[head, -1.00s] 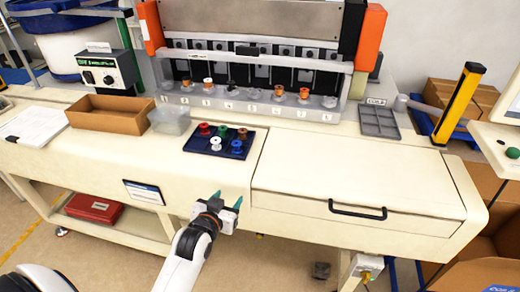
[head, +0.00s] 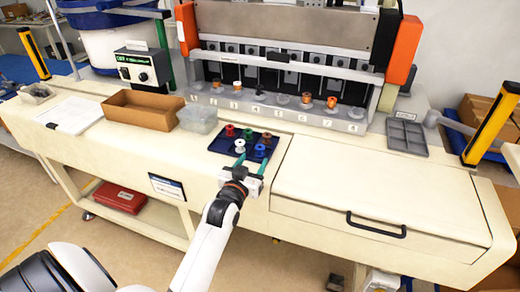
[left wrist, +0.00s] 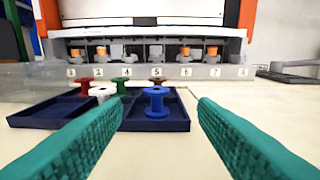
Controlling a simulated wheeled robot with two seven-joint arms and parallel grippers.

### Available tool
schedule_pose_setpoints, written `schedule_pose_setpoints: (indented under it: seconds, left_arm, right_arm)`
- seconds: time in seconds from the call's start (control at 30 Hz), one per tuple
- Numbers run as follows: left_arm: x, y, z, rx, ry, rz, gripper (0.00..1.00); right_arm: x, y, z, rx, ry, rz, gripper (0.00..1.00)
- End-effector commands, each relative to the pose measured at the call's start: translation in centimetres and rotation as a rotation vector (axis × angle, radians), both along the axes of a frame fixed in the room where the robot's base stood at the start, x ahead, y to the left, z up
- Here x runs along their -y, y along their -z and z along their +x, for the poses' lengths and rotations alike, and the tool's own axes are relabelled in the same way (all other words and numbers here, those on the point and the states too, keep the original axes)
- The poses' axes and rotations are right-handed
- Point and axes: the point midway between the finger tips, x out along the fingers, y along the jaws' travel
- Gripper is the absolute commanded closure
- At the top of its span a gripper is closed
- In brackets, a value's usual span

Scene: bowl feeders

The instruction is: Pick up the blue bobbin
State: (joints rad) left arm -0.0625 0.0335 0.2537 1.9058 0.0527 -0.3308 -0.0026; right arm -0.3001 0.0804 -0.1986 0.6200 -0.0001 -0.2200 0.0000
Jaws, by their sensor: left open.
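The blue bobbin (head: 260,150) stands upright in the front right compartment of a dark blue divided tray (head: 222,147). In the left wrist view the bobbin (left wrist: 157,103) appears between the two fingers and beyond their tips. My left gripper (head: 252,164) has teal fingers, is open and empty, and is at the front edge of the tray, just short of the bobbin. In the left wrist view the gripper (left wrist: 160,112) points level toward the tray (left wrist: 178,122). My right gripper does not show.
Red (head: 230,131), green (head: 248,133), white (head: 240,146) and brown (head: 266,138) bobbins share the tray. A clear bin (head: 198,118) and a cardboard box (head: 143,108) stand left of it. The machine (head: 290,60) with numbered positions is behind.

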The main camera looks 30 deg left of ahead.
Motion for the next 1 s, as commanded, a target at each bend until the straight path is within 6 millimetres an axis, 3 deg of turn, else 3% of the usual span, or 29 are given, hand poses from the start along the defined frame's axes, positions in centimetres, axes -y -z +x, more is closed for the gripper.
schedule_pose_setpoints:
  seconds: [0.1, 0.33, 0.63, 0.97, 1.0]
  left_arm:
    - [-0.4, -0.1, 1.8, 0.000, 0.000, 0.000, 0.47]
    - [-0.9, -0.1, 3.3, -0.001, 0.001, 0.001, 0.47]
    - [-2.1, -0.1, 7.1, -0.001, 0.001, 0.000, 0.47]
    - [-2.2, 0.1, 7.6, -0.002, 0.001, -0.001, 0.47]
    - [-2.2, 0.1, 7.6, -0.002, 0.001, -0.001, 0.53]
  right_arm:
    - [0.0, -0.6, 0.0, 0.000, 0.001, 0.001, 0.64]
    - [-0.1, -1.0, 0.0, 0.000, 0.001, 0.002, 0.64]
    - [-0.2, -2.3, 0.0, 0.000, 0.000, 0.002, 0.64]
    - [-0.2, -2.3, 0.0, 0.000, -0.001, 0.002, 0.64]
    - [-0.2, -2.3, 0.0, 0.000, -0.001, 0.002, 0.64]
